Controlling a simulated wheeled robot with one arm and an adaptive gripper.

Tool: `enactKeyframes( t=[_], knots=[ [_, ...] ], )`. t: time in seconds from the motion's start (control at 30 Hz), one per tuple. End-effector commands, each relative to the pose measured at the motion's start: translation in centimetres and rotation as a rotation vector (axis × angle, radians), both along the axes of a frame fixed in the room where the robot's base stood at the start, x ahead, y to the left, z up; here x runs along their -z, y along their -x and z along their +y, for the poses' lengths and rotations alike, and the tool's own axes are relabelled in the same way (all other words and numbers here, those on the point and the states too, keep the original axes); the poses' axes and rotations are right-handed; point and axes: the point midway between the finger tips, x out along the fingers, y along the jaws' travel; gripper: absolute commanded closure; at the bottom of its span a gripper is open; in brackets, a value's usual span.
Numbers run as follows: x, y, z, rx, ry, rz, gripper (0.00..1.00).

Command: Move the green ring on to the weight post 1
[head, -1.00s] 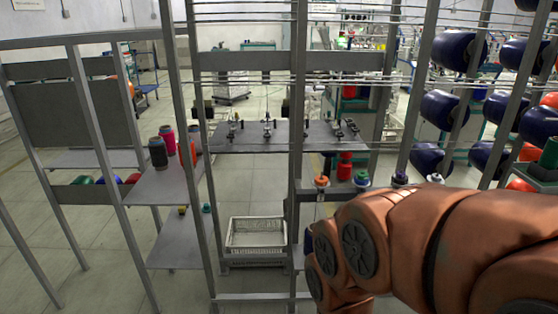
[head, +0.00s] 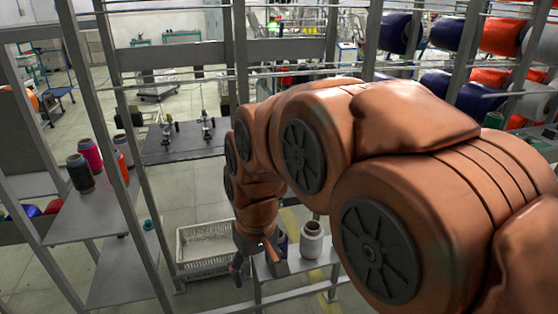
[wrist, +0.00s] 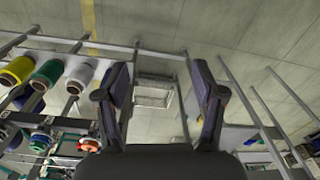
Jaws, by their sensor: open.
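My gripper (head: 257,264) hangs low near the white crate, its fingers apart. In the wrist view my gripper (wrist: 161,80) is open, with nothing between its fingers. I cannot single out the green ring for certain: several small coloured pieces, one of them teal-blue (wrist: 40,143), crowd the lower left of the wrist view, to the left of my gripper. A green spool (wrist: 48,72) hangs at the upper left there. I cannot identify weight post 1; my arm hides much of the right of the head view.
A white crate (head: 182,252) stands on the floor left of my gripper. Dark, pink and red spools stand on a left shelf (head: 95,213). Grey frame uprights (head: 98,92) and wires are close obstacles.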

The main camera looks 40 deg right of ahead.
Motion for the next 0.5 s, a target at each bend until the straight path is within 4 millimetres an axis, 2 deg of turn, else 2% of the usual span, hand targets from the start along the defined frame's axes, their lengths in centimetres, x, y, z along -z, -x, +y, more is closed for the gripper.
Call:
enactKeyframes(
  t=[0.03,0.2,0.37,0.5],
  knots=[
    [-0.4,-2.2,-1.2,0.021,0.001,-0.024,0.31],
    [-1.7,-9.0,-5.4,0.075,0.011,-0.122,0.31],
    [-2.7,-14.7,-10.3,0.126,0.034,-0.211,0.31],
    [-3.4,-19.1,-15.3,0.169,0.061,-0.288,0.31]
  ],
)
